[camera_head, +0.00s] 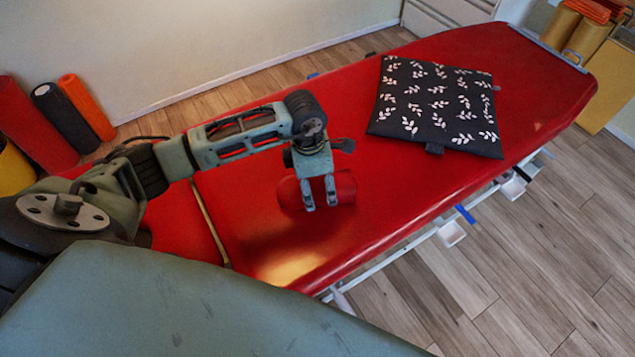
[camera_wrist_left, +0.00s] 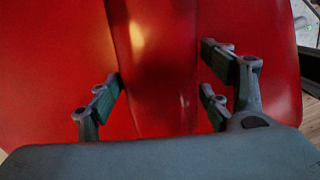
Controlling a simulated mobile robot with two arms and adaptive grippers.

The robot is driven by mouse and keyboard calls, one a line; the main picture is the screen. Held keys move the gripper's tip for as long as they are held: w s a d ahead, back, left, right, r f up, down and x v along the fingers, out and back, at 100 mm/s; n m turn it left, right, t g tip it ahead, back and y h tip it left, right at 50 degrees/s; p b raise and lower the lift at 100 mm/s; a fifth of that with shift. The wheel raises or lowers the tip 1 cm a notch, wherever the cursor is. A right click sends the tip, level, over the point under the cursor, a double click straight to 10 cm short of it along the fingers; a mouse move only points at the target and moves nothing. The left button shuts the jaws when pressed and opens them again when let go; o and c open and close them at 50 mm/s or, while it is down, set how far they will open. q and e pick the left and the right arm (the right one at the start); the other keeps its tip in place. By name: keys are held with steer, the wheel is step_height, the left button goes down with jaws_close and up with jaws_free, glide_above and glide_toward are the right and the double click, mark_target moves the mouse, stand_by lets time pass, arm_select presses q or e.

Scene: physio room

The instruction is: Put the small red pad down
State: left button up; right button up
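The small red pad (camera_head: 345,187), a rounded bolster shape, is over the near part of the red treatment table (camera_head: 400,200). It is much the same red as the table, so I cannot tell whether it rests on the top or hangs just above. My left gripper (camera_head: 320,194) points down at it, with fingers across its near side. My right gripper is in neither view.
A black cushion with white leaf prints (camera_head: 437,103) lies farther along the table. Foam rollers (camera_head: 86,107) stand by the wall at left. Orange and tan items (camera_head: 590,25) stand beyond the table's far end. The red top between pad and cushion is clear.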

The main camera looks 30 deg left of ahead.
mark_target(313, 184)
arm_select(q)
steer(key=shift+o, duration=0.5)
steer(key=shift+r, duration=0.15)
steer(key=shift+r, duration=0.25)
step_height(313, 184, up, 12)
steer(key=a+b, duration=0.1)
steer(key=shift+s+f+b, duration=0.2)
steer(key=shift+s+b, duration=0.1)
steer(key=shift+s, duration=0.1)
